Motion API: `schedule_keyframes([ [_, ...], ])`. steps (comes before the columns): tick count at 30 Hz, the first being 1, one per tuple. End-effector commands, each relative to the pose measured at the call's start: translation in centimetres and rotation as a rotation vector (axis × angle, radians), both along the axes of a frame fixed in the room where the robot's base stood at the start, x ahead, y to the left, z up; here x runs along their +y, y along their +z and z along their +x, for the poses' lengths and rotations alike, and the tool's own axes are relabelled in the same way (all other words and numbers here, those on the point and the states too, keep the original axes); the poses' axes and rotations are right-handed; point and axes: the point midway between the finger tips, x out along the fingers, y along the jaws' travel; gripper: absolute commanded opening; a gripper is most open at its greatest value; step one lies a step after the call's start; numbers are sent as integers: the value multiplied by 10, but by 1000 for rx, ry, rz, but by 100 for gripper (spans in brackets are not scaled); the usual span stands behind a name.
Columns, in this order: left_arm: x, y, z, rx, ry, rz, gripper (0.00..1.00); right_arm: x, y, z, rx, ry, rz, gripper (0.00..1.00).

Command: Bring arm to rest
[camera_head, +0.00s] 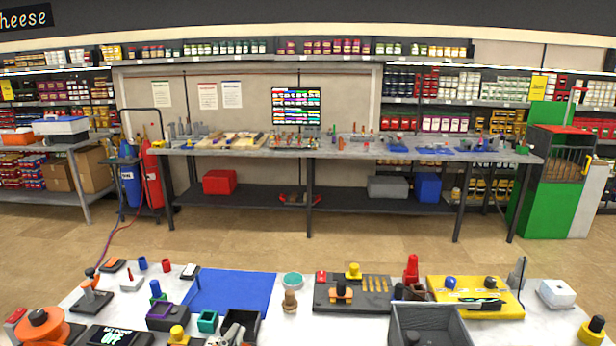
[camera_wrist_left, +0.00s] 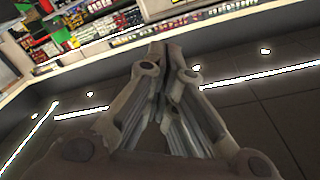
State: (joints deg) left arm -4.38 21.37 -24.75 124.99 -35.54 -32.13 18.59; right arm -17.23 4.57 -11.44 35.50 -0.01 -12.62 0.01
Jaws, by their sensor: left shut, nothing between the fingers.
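My left gripper (camera_head: 230,334) shows as grey finger links at the bottom edge of the head view, in front of the near table. In the left wrist view its fingers (camera_wrist_left: 166,52) meet at the tips, shut with nothing between them. Most of my left arm is out of the picture. My right gripper is in neither view.
The near white table (camera_head: 130,299) carries a blue mat (camera_head: 232,291), a dark grey bin (camera_head: 430,320), a yellow tray (camera_head: 478,296) and several small parts. A long workbench (camera_head: 340,150) stands beyond open floor (camera_head: 270,234), with stocked shelves behind.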

Motion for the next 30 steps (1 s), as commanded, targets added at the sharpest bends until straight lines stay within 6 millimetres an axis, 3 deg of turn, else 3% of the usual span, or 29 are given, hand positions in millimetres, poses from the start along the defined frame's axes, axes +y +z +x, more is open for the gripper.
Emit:
schedule_keyframes([
  [5,47,-78,-48,371,207,-117,0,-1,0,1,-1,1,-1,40],
  [9,66,-134,-107,674,305,-173,0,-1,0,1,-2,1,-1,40],
  [15,70,-180,-190,1015,354,-215,0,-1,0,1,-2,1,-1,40],
  [21,64,-199,-264,1283,348,-238,0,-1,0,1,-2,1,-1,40],
  [30,62,-288,-249,1317,350,-224,0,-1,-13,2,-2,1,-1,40],
])
